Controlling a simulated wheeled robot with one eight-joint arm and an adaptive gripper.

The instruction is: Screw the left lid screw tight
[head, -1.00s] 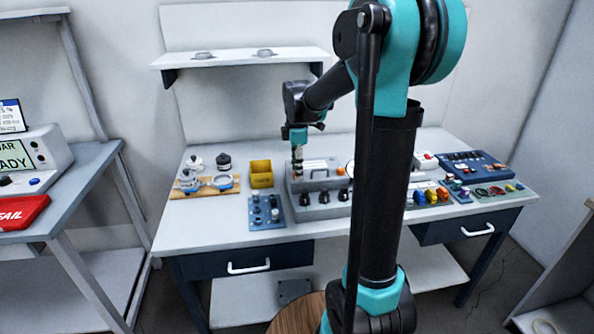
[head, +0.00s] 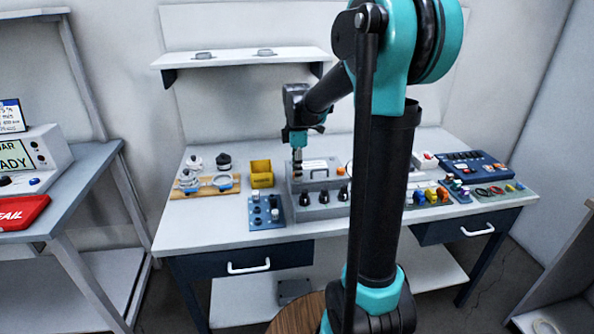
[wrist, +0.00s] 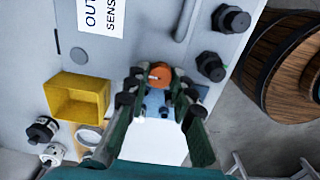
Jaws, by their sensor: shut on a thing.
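My gripper (head: 297,171) reaches down over the left part of a grey box (head: 322,208) on the bench. In the wrist view my gripper (wrist: 157,84) has both fingertips on a round, orange-brown slotted screw head (wrist: 159,73). It is shut on this left lid screw. The grey lid (wrist: 145,50) carries a handle (wrist: 186,18) and a partly cut-off label. The screw's shaft and seat are hidden, so I cannot tell how deep it sits. In the head view the fingers cover the screw.
A yellow bin (head: 261,173) stands left of the box, behind a blue block with knobs (head: 266,220). Black cable glands (wrist: 210,66) stick out of the box's front. Several coloured parts and a blue tray (head: 473,166) are at the right. The bench's front left is clear.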

